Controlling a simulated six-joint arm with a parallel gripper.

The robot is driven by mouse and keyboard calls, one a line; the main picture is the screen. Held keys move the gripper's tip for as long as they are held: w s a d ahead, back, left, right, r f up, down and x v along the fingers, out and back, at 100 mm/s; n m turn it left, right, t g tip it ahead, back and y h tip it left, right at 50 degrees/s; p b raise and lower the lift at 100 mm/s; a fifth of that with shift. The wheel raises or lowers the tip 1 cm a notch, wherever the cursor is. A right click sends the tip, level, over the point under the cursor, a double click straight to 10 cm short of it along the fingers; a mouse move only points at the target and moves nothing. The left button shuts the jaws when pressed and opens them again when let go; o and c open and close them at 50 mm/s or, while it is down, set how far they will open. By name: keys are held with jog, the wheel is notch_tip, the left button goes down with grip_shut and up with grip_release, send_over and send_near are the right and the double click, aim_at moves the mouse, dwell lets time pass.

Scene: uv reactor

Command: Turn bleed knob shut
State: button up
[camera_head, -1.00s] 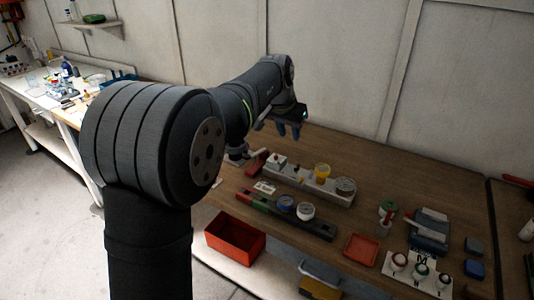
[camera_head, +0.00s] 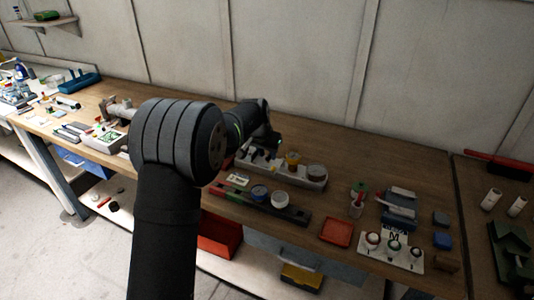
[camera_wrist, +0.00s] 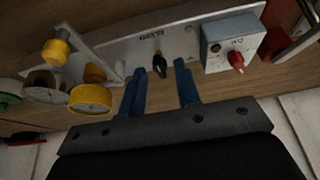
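I see gaps beside the knob; contact is not visible. In the head view, the panel (camera_head: 302,182) is on the bench, and my arm hides the black knob and fingers.
A yellow knob (camera_wrist: 56,49) and a yellow-rimmed gauge (camera_wrist: 90,98) are left of the fingers. A red tray (camera_head: 336,233) is nearer the bench edge.

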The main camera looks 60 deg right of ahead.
jog(key=shift+f, duration=0.15)
grip_shut()
